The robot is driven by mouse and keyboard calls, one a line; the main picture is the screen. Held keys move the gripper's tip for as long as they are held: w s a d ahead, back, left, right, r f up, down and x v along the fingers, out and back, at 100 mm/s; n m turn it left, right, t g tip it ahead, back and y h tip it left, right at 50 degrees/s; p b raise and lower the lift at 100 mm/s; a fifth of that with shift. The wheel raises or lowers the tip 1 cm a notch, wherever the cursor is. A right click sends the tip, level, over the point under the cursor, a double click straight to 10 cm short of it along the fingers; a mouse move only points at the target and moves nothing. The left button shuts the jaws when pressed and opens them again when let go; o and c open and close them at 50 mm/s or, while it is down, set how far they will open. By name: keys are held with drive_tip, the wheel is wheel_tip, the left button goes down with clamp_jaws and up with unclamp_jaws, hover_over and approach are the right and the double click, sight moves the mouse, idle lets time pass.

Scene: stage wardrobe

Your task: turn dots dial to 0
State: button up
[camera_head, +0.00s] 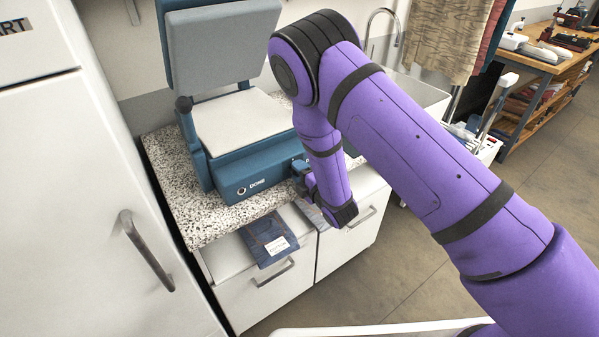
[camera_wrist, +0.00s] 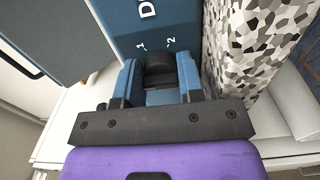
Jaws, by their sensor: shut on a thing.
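The dots dial (camera_wrist: 158,64) is a black knob on the front of a blue machine (camera_head: 262,174); in the wrist view the machine's blue face (camera_wrist: 128,22) shows part of a label and the marks 1 and 2. My gripper (camera_wrist: 159,74) has its two blue fingers on either side of the dial and is shut on it. In the head view my gripper (camera_head: 303,172) is at the right end of the machine's front. The dial's pointer and its 0 mark cannot be made out.
The machine, with its grey lid raised, stands on a speckled counter (camera_head: 183,205). A dark blue packet (camera_head: 269,240) lies below the counter's front edge, over white drawers (camera_head: 262,300). A tall white cabinet (camera_head: 75,210) stands close on the left. A sink (camera_head: 425,92) is behind my arm.

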idle(0.3)
drive_tip(key=o, duration=0.6)
drive_tip(key=v, duration=1.1)
drive_tip(key=shift+w, duration=0.1)
